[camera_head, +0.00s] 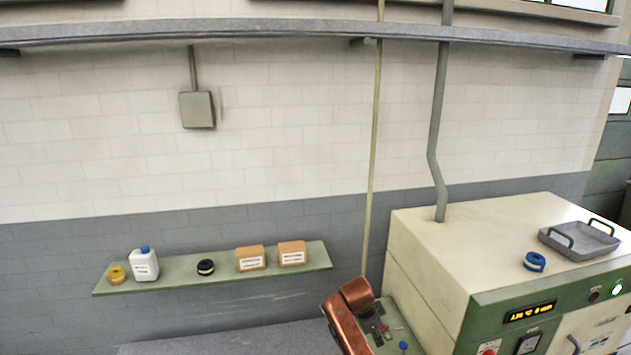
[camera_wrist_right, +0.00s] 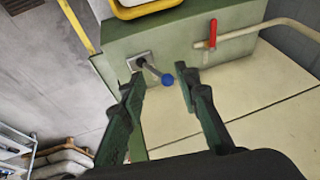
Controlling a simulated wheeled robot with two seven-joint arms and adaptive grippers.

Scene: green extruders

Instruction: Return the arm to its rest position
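My right gripper (camera_wrist_right: 161,74) shows in the right wrist view with its two green fingers spread apart and nothing held between them. A lever with a blue ball knob (camera_wrist_right: 168,79) appears in the gap near the fingertips; I cannot tell how far beyond them it is. In the head view, a copper-coloured link of my arm (camera_head: 350,310) rises at the bottom centre, beside the green panel. My right gripper is hidden in that view. My left gripper is in neither view.
A cream and green machine (camera_head: 430,250) stands at right, with a grey tray (camera_head: 580,252) and a blue roll (camera_head: 534,262) on top. A red-handled valve (camera_wrist_right: 212,33) sits on a pipe beyond my right gripper.

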